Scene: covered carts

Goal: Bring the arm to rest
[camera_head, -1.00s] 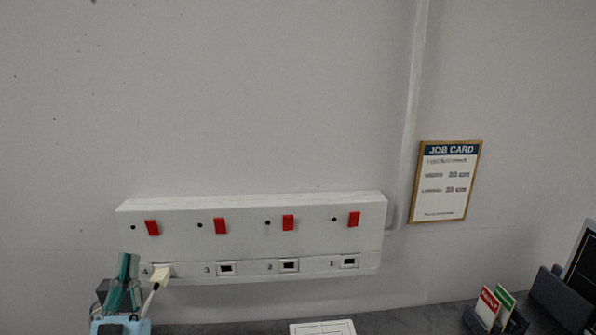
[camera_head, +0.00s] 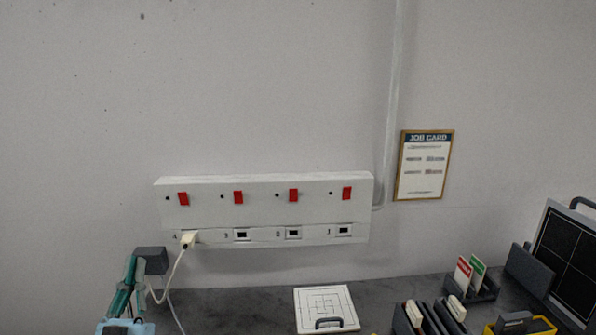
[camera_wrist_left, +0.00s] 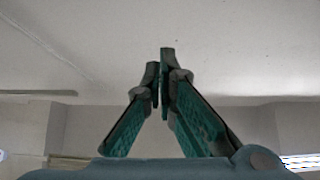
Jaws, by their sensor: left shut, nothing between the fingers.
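My left gripper (camera_head: 134,285) is at the lower left of the head view, its teal fingers pointing up. In the left wrist view its fingertips (camera_wrist_left: 160,75) meet, with nothing between them and only bare wall and ceiling behind. It is shut and empty, below and left of a white plug (camera_head: 188,239). The plug sits in the leftmost socket of the white socket panel (camera_head: 265,212), and its white cable hangs down past the gripper. The right gripper is not in view.
A dark worktop (camera_head: 240,306) runs below the panel. On it are a white square plate with a handle (camera_head: 325,306), a dark card holder (camera_head: 485,291), dark racks (camera_head: 425,318), a yellow-edged tray (camera_head: 544,324) and a dark panel (camera_head: 570,255). A job card (camera_head: 424,165) hangs on the wall.

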